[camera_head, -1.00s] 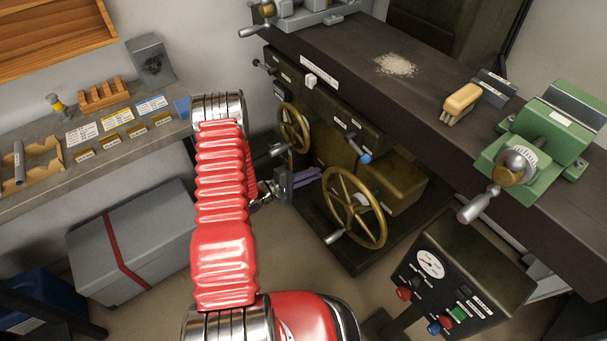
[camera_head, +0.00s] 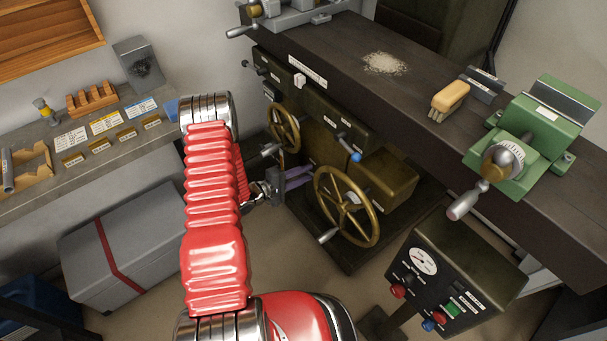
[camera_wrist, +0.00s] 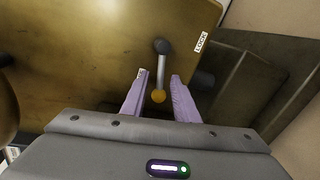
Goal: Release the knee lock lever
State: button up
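In the wrist view, the knee lock lever (camera_wrist: 161,75) is a short grey rod with a dark round hub and an orange ball end. It stands out from an olive-brown machine face, beside a white label reading LOCK (camera_wrist: 201,42). My gripper (camera_wrist: 158,73) has two purple fingers, open, one on each side of the lever. The ball end lies between them, and I see a gap on both sides. In the head view my gripper (camera_head: 310,173) is low at the machine, left of the large handwheel. I cannot make out the lever there.
A large brass handwheel (camera_head: 372,222) stands just right of my gripper, and a smaller handwheel (camera_head: 297,126) above it. A blue-knobbed lever (camera_head: 354,156) is higher up. A control box (camera_head: 480,258) stands at the lower right. A grey chest (camera_head: 150,225) is at left.

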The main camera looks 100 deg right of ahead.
jog(key=shift+r, duration=0.1)
jog(key=v, duration=1.3)
jog(key=shift+w+a, duration=0.15)
jog(key=shift+w, duration=0.2)
dwell(0.6)
